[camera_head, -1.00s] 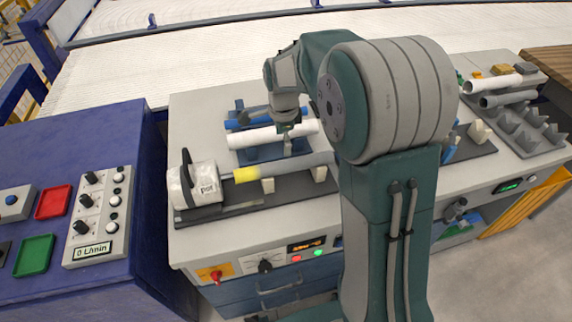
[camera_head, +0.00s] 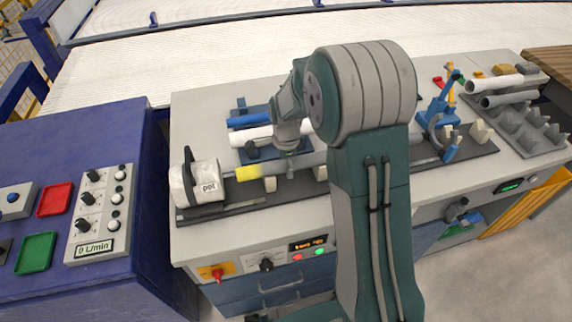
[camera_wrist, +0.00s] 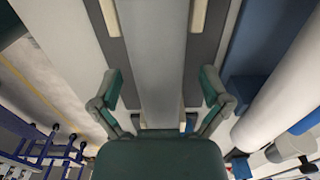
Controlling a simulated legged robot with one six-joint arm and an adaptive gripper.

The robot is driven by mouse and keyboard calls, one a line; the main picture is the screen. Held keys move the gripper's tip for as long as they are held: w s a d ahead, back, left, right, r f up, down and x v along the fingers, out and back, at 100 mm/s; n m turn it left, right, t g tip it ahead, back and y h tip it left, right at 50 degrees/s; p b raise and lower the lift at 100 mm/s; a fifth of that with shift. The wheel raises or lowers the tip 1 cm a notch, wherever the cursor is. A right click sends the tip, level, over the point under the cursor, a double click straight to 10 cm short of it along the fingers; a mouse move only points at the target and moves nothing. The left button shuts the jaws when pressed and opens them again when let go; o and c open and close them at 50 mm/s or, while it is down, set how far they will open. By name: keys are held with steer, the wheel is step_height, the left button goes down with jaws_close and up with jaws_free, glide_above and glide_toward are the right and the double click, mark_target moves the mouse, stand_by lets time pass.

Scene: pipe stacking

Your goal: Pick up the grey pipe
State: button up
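The grey pipe (camera_head: 313,160) with a yellow end (camera_head: 247,173) lies in the front fixture beside the white "pot" unit; it also runs up the middle of the wrist view (camera_wrist: 153,60). My gripper (camera_head: 291,169) is over this pipe. In the wrist view my gripper (camera_wrist: 161,90) is open, with one finger on each side of the pipe and visible gaps to both. My arm hides the pipe's right part in the head view.
A white pipe (camera_head: 252,137) and a blue pipe (camera_head: 250,120) lie behind on a blue rack. The white "pot" unit (camera_head: 197,184) stands at left. A blue clamp (camera_head: 438,118) stands at right. Another rack (camera_head: 524,132) holds white and grey pipes.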

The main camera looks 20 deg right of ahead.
steer(key=c, duration=1.1)
steer(key=shift+r, duration=0.1)
steer(key=shift+c, duration=0.2)
steer(key=shift+r, duration=0.2)
step_height(320, 180, up, 2)
steer(key=shift+r, duration=0.15)
steer(key=s+r, duration=1)
steer(key=s, duration=0.4)
steer(key=shift+a, duration=0.45)
